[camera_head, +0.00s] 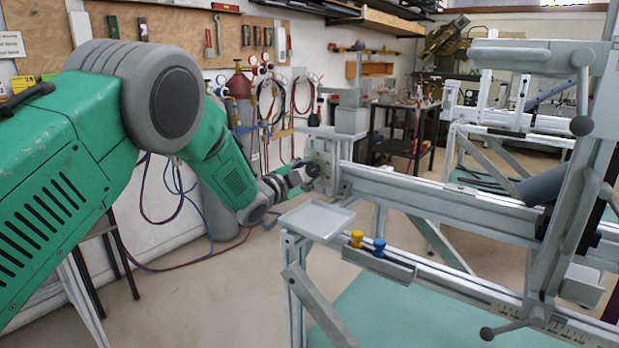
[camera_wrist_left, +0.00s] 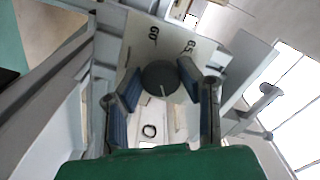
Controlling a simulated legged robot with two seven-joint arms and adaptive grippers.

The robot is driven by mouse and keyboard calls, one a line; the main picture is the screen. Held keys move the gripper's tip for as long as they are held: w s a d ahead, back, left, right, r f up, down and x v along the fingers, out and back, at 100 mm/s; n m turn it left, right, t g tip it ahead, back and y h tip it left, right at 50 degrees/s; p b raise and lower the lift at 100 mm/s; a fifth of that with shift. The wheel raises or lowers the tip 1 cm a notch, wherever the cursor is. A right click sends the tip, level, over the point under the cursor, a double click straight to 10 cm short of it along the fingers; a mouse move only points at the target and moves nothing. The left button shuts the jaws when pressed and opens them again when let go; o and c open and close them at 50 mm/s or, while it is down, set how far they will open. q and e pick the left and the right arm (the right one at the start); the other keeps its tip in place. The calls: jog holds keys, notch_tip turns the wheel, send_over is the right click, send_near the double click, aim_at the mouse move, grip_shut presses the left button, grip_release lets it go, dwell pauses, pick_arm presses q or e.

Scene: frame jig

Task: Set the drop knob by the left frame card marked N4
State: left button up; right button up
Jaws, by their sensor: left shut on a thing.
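My left gripper (camera_head: 302,175) reaches in from the left, at the left end of the frame jig (camera_head: 400,185). It is shut on a dark round knob (camera_head: 313,169) on the jig's end plate (camera_head: 328,163). In the left wrist view the knob (camera_wrist_left: 160,78) sits between the two blue-padded fingers (camera_wrist_left: 160,100). A light line marks its face. The pale plate (camera_wrist_left: 140,45) behind it carries printed figures, partly covered by the knob and fingers. I cannot make out a card marked N4. My right gripper is not in view.
A shallow grey tray (camera_head: 318,219) sits below the gripper. A yellow peg (camera_head: 357,238) and a blue peg (camera_head: 380,247) stand on the lower rail (camera_head: 450,283). An upright (camera_head: 580,180) with ball handles stands at right. Hoses and a red cylinder (camera_head: 240,86) are behind.

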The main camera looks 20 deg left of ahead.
pick_arm(q)
jog(key=shift+f, duration=0.2)
dwell(0.4)
jog(key=o, duration=1.2)
jog(key=shift+d, duration=0.1)
jog(key=shift+c, duration=0.2)
jog(key=shift+r, duration=0.1)
jog(key=shift+s, duration=0.1)
jog(key=v, duration=1.2)
